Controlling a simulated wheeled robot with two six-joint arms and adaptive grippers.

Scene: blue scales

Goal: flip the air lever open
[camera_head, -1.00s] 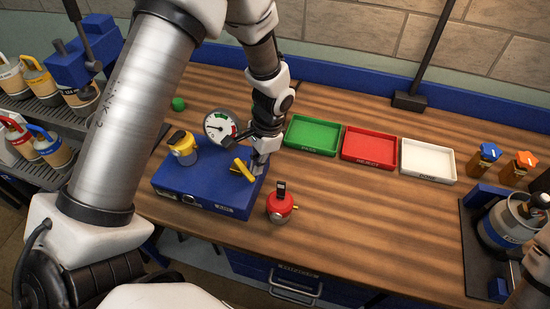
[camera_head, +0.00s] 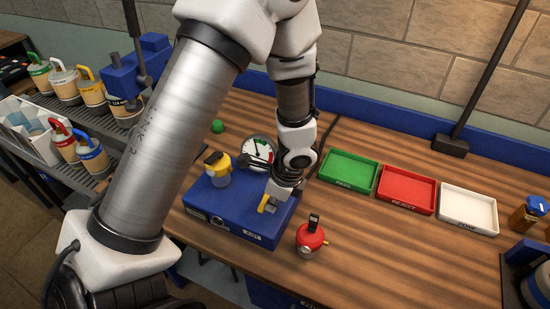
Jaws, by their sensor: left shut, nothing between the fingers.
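The air lever is a small yellow handle (camera_head: 263,204) on top of the blue box (camera_head: 222,209), near its right end. It points toward the box's front edge, and its back end is partly hidden by my gripper. My left gripper (camera_head: 272,199) is pointing down right at the lever, shut with nothing held. I cannot tell if it touches the lever. A round dial gauge (camera_head: 258,150) stands behind the box, partly hidden by my arm.
A red pot with a black handle (camera_head: 310,237) stands just right of the box. Green (camera_head: 349,153), red (camera_head: 434,196) and white (camera_head: 496,214) trays line the back right. A shelf of bottles (camera_head: 62,118) is at left.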

